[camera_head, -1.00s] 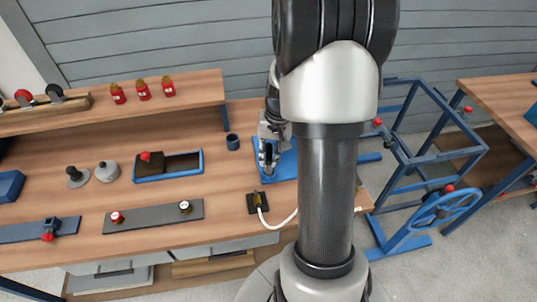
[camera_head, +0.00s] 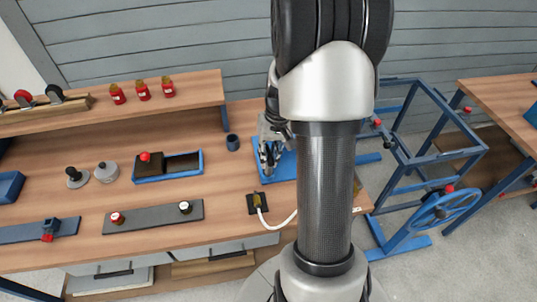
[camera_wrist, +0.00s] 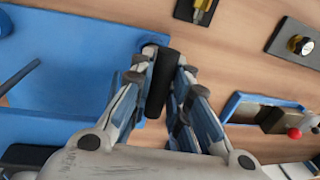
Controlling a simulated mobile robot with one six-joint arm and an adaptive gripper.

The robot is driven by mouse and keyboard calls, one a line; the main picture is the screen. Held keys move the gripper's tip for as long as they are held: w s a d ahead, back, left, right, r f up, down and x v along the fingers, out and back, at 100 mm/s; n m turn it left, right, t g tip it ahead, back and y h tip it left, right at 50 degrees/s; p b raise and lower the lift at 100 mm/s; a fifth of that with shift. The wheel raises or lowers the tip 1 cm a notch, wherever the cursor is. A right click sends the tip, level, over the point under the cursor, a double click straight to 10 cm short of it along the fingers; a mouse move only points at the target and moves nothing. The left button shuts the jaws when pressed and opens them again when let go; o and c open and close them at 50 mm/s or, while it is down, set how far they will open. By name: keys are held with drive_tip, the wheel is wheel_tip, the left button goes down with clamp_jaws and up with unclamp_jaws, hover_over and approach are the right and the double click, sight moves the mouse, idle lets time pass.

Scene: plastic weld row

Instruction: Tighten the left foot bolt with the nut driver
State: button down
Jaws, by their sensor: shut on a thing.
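My gripper (camera_wrist: 160,75) is shut on a dark cylindrical handle, which I take to be the nut driver (camera_wrist: 157,95). The handle stands between the two fingers, and its working end cannot be made out. In the head view my gripper (camera_head: 268,165) is at the left edge of the blue plate (camera_head: 286,172), partly behind my arm. In the wrist view the blue plate (camera_wrist: 70,65) lies to the left of the fingers, with a small blue rounded part (camera_wrist: 150,40) near the handle's top end. I cannot make out the left foot bolt.
A blue cup (camera_head: 232,142) stands behind my gripper. A black block with a yellow connector and white cable (camera_head: 256,202) lies in front. A blue tray (camera_head: 184,164) and a grey strip with knobs (camera_head: 155,216) are to the left. A blue frame (camera_head: 425,150) stands at right.

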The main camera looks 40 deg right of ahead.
drive_tip(key=shift+f, duration=0.85)
idle(1.0)
